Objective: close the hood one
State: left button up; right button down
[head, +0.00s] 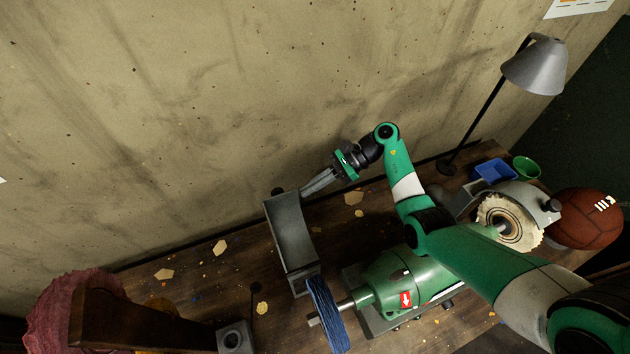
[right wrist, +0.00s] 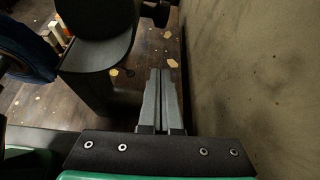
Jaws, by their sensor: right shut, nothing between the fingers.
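A grey metal hood (head: 287,230) stands beside the blue wheel (head: 326,315) of a green grinding or buffing machine (head: 392,280). Its curved face is turned toward the machine and it sits off the wheel. In the right wrist view the dark hood (right wrist: 95,65) fills the upper left. My right gripper (head: 306,188) is shut and empty at the hood's far upper end; whether it touches cannot be told. Its closed fingers (right wrist: 163,80) point past the hood's right side in the right wrist view. My left gripper is not in view.
A concrete wall (head: 200,110) rises close behind my right gripper. A cream wheel (head: 511,223), a brown ball (head: 586,218), a blue tray (head: 494,171), a green bowl (head: 526,167) and a lamp (head: 537,66) are at the right. Scraps litter the wooden bench (head: 195,262).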

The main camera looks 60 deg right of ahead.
aim_at(288, 193)
jog(key=w+a, duration=0.1)
jog(key=w+a+r+p, duration=0.1)
jog(key=a, duration=0.1)
jog(key=w+a+p, duration=0.1)
jog(key=shift+w+a+r, duration=0.15)
jog(key=shift+a, duration=0.2)
jog(key=shift+a+r, duration=0.1)
